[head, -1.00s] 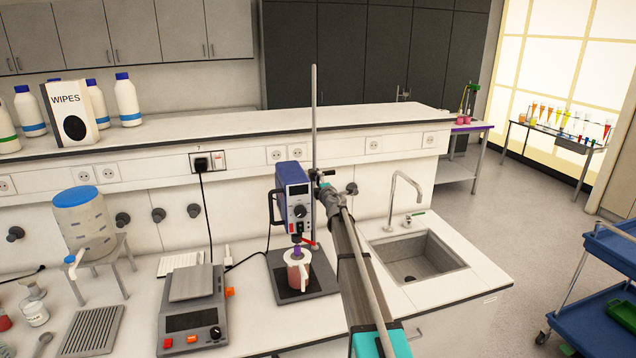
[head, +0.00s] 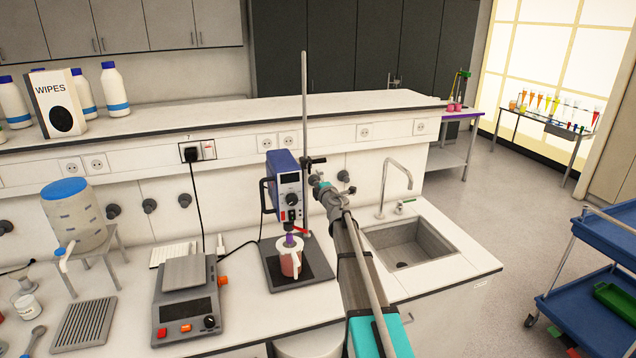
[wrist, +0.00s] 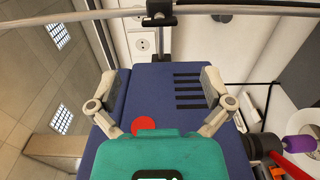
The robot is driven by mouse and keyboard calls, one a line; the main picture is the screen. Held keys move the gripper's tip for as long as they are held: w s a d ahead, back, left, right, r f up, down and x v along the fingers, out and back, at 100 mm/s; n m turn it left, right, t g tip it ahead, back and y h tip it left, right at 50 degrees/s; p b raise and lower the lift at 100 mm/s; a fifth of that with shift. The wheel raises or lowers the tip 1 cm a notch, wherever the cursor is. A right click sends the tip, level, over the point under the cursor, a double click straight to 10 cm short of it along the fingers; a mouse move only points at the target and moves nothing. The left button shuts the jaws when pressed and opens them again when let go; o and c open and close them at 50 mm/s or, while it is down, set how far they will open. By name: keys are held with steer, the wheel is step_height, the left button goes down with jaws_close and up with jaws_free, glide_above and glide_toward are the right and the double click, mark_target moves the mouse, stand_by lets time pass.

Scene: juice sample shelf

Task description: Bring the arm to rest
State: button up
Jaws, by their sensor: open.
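My arm reaches from the bottom of the head view toward the bench. My gripper (head: 318,182) is beside the right side of the blue overhead stirrer (head: 287,190), close to its stand rod (head: 304,130). In the wrist view my gripper (wrist: 160,86) has its two fingers spread wide and nothing is held between them. The stirrer's blue housing (wrist: 158,82) fills the view behind the fingers. I cannot tell the gap between fingers and housing.
A jug (head: 290,260) stands under the stirrer. A hotplate or scale (head: 186,315) and a blue-lidded container (head: 75,220) are to the left. The sink (head: 410,245) and its tap (head: 385,190) are right of my arm. A blue cart (head: 590,300) stands on the floor at right.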

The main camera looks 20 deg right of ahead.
stand_by(0.3)
steer(key=s+a+f+m+g+h+b, duration=0.15)
steer(key=s+f+m+g+h, duration=0.3)
steer(key=s+f+m, duration=0.5)
steer(key=s+f+m+g+h+b, duration=0.25)
steer(key=s+f+m+g, duration=0.35)
steer(key=s, duration=0.6)
steer(key=s+a+f+m+g+y+b, duration=0.1)
steer(key=s+a+f+g+y, duration=0.2)
steer(key=s+a, duration=0.4)
steer(key=s+a+f+m+g+y+b, duration=0.1)
steer(key=s+a+f+g+y, duration=0.3)
steer(key=s, duration=1)
steer(key=a+f, duration=0.2)
steer(key=a, duration=0.2)
steer(key=shift+s+a+m, duration=0.2)
steer(key=shift+s+m, duration=0.1)
steer(key=shift+m, duration=0.05)
